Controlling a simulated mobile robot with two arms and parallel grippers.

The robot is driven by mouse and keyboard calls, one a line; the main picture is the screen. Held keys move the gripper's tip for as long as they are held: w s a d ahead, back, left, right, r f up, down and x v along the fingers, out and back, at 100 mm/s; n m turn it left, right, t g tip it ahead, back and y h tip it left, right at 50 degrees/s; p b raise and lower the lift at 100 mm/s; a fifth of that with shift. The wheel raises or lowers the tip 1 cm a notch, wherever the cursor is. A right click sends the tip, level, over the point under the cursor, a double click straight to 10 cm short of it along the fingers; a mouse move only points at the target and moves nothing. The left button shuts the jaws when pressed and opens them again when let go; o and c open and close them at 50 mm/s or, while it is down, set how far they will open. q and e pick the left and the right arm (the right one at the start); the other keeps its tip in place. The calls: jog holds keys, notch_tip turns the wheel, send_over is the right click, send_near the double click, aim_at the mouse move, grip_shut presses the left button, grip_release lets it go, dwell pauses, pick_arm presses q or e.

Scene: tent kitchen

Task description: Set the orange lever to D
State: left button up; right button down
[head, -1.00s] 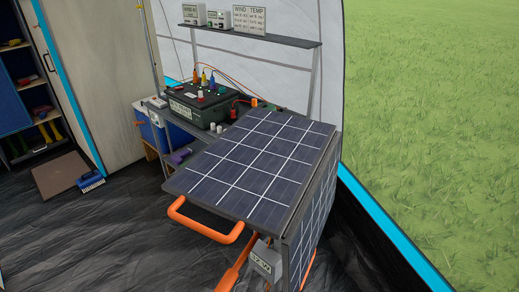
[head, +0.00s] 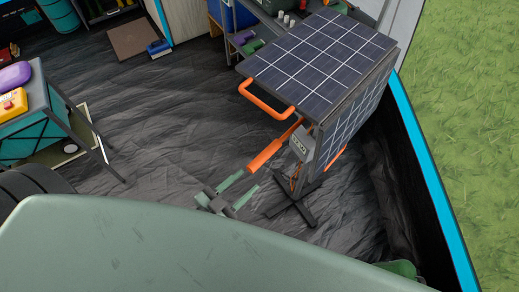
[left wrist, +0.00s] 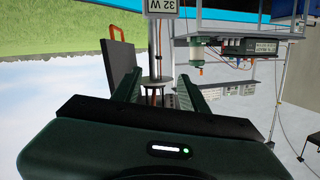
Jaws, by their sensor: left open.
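The orange lever (head: 273,150) sticks out toward the lower left from the stand under the solar panel (head: 320,55). Its wide end is close to my left gripper (head: 250,180), which is open and empty just below it in the head view. The gripper is not around the lever. A grey display box (head: 300,143) sits by the lever's base; in the left wrist view its plate (left wrist: 163,7) reads 32 W. The open fingers (left wrist: 158,92) show there with the stand's pole between them. No letter D is readable. My right gripper is not in view.
An orange handle loop (head: 262,98) juts from the panel's edge above the lever. The stand's dark foot (head: 290,207) rests on the floor. A teal-sided cart (head: 35,125) stands at the left. Dark floor (head: 170,110) between them is clear.

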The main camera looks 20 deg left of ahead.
aim_at(247, 172)
pick_arm(q)
jog(key=shift+t+h, duration=0.5)
jog(key=shift+t, duration=0.4)
jog(key=r, duration=0.3)
jog(key=d+r, duration=0.1)
jog(key=r, duration=0.3)
jog(key=s+r+p, duration=0.1)
jog(key=r, duration=0.2)
jog(key=shift+d+r, duration=0.15)
jog(key=shift+d, duration=0.2)
jog(key=shift+w+d+r, duration=0.1)
jog(key=shift+w+r, duration=0.05)
jog(key=shift+w, duration=0.15)
jog(key=p+x, duration=0.1)
jog(key=x, duration=0.5)
jog(key=shift+w+p, duration=0.2)
jog(key=shift+p, duration=0.15)
jog(key=shift+w+d+f, duration=0.15)
jog(key=shift+w+f, duration=0.1)
jog(key=shift+w, duration=0.1)
grip_shut()
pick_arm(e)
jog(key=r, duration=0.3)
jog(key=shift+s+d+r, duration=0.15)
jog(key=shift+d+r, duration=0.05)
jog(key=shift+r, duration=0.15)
